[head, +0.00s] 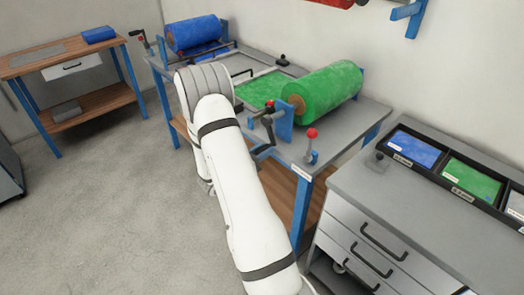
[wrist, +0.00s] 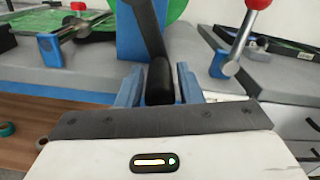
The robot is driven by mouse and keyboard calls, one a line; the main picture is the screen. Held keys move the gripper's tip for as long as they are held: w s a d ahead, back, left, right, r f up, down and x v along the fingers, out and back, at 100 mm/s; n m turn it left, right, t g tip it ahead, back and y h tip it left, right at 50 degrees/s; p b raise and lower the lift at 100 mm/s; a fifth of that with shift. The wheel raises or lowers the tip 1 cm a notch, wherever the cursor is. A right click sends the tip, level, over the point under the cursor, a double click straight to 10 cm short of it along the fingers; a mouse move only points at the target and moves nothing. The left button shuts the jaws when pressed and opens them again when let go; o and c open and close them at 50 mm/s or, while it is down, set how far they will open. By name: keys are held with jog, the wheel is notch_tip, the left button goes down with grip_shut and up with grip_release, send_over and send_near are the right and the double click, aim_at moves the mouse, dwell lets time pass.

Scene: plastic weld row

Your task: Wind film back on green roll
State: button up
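The green roll (head: 325,90) lies in blue stands at the near right end of the grey bench, and part of it shows in the wrist view (wrist: 177,10). Green film (head: 260,88) lies flat on the bench left of it. A black crank (head: 265,137) is at the roll's near end. In the wrist view, the crank's dark grip (wrist: 160,82) stands between the two blue fingers of my gripper (wrist: 160,92). The fingers look open, with narrow gaps beside the grip. My arm hides much of my gripper in the head view.
A red-knobbed lever (head: 311,135) stands at the bench's front corner, right of the crank. A blue roll (head: 195,34) is at the far end. A drawer cabinet (head: 385,215) stands close on the right. The floor (head: 110,200) at left is clear.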

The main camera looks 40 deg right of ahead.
grip_shut()
